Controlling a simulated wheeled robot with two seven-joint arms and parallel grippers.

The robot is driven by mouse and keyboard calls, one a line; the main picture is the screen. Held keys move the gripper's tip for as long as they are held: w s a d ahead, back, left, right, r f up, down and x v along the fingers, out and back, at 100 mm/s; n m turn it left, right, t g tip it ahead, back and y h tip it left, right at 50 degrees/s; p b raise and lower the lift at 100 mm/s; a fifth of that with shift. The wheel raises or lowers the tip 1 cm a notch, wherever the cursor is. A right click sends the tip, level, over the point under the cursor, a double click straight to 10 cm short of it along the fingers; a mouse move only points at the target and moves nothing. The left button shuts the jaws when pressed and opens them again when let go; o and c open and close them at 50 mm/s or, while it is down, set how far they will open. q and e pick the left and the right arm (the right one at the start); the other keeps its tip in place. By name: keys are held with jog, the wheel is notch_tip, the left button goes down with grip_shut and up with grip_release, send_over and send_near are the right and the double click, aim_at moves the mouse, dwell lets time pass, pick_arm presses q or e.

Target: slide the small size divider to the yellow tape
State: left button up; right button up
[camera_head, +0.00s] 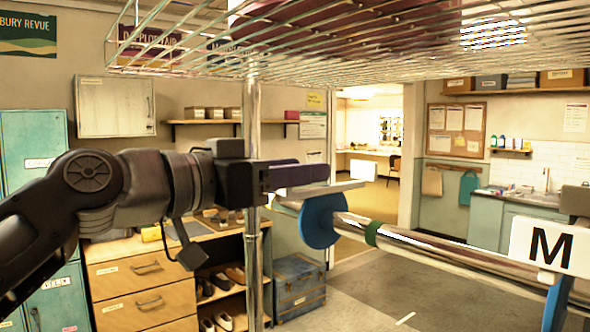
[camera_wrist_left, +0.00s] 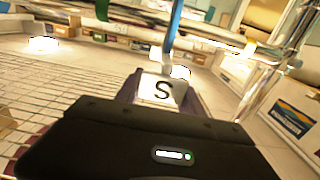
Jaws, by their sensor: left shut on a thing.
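The small size divider is a blue disc (camera_head: 321,221) on the chrome rail (camera_head: 450,252) in the head view. In the left wrist view its white card (camera_wrist_left: 162,88) carries an S, and its blue disc (camera_wrist_left: 174,30) stands edge-on beyond. My left gripper (camera_head: 338,189) is shut on the S card, above the rail. It also shows in the left wrist view (camera_wrist_left: 162,100), with the card between its fingers. In the head view I cannot make the tape out. My right gripper is not in view.
A green band (camera_head: 372,232) is on the rail right of the blue disc. A white M card (camera_head: 541,247) hangs farther right. An upright chrome post (camera_head: 252,120) stands behind my left gripper, and a wire shelf (camera_head: 350,50) spans above.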

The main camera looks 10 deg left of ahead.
pick_arm(q)
grip_shut()
jog(key=shift+w, duration=0.1)
dwell(0.3)
